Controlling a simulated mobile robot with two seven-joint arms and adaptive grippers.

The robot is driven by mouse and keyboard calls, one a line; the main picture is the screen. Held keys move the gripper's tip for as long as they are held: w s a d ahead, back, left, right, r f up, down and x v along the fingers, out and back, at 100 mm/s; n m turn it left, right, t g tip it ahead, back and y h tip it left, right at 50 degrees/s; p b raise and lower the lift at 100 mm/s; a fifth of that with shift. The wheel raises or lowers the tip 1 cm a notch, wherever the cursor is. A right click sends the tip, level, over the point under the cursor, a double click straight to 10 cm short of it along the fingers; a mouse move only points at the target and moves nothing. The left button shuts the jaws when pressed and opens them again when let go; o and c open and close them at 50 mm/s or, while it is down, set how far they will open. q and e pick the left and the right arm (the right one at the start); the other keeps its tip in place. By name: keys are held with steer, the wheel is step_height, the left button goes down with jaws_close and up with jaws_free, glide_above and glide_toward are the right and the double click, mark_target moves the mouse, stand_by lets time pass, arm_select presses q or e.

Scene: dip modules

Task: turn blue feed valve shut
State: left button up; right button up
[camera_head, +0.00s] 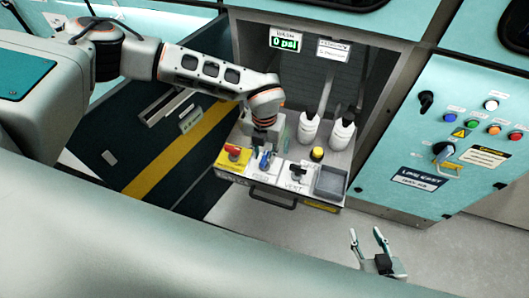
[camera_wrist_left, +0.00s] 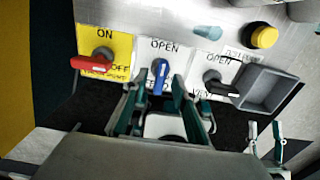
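The blue feed valve (camera_head: 264,161) is a blue lever on a white plate, between a red valve and a black one. In the left wrist view the blue lever (camera_wrist_left: 159,76) lies lengthwise, running down from below the word OPEN. My left gripper (camera_wrist_left: 155,98) is open, with its teal fingers to either side of the lever's lower end; contact cannot be made out. In the head view my left gripper is largely hidden behind its wrist. My right gripper (camera_head: 368,242) is open and empty, low and right of the panel.
The red handle (camera_wrist_left: 92,63) on a yellow plate is left of the blue valve, and the black vent handle (camera_wrist_left: 218,83) is right. A grey tray (camera_head: 331,182), a yellow button (camera_head: 317,154) and white bottles (camera_head: 341,133) are nearby. The display (camera_head: 285,42) reads 0 psi.

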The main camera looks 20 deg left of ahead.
arm_select(q)
steer(key=shift+f, duration=0.2)
steer(key=shift+c, duration=0.4)
steer(key=c, duration=0.6)
jaws_close()
